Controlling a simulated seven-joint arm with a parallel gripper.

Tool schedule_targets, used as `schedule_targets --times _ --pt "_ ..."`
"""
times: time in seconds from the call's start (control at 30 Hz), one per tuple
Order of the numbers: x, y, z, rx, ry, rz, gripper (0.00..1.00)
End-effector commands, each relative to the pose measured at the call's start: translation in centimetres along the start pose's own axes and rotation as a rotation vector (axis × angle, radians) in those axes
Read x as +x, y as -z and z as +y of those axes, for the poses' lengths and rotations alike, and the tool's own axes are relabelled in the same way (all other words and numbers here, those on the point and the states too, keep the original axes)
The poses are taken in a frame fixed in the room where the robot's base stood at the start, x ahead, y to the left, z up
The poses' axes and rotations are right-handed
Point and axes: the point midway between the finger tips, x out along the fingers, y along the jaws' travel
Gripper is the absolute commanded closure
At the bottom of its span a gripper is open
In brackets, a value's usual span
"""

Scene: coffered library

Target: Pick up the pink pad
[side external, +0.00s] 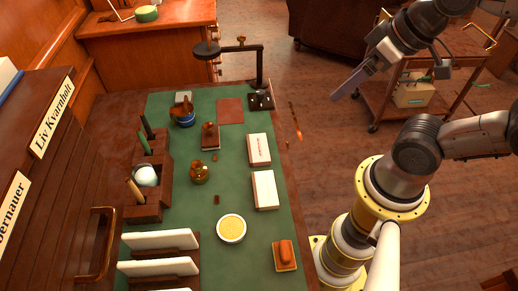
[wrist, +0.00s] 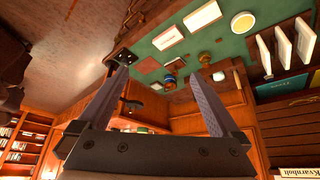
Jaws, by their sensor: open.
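No pad is plainly pink. Two pale block-like pads lie on the green desk mat (side external: 232,170): the far one (side external: 258,149) has a faint reddish mark on top and the near one (side external: 265,189) is plain. Both show in the wrist view, the far one (wrist: 168,36) looking faintly pinkish, the near one (wrist: 202,16) whiter. A flat dull-red square (side external: 230,111) lies at the mat's far end; it also shows in the wrist view (wrist: 149,65). My gripper (side external: 338,94) is open and empty, in the air right of the desk, away from all of these; its fingers (wrist: 157,75) are apart.
A dark lamp-like stand (side external: 260,75) rises at the desk's far right corner. A yellow-filled dish (side external: 231,228), an orange-brown block (side external: 285,255), a wooden organiser (side external: 150,185) and upright white cards (side external: 160,240) occupy the mat. A cart (side external: 425,80) stands behind my gripper.

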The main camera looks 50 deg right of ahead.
Motion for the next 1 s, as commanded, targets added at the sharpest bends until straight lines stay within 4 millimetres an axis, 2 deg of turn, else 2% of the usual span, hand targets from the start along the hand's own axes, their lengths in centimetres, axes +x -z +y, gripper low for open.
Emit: schedule_targets --times 0.37,0.53,0.63,0.73,0.87,1.0 --pt "0.0 0.0 0.0 0.001 0.000 0.000 0.00" --pt "-0.1 0.3 0.0 0.078 0.001 0.011 0.00" --pt "-0.7 1.9 0.0 0.182 0.005 0.050 0.00" --pt "-0.4 4.5 -0.1 0.312 0.009 0.047 0.00" --pt "1.3 7.7 -0.3 0.454 0.007 0.007 0.00" --pt "4.5 10.8 -0.6 0.589 -0.009 -0.061 0.00"
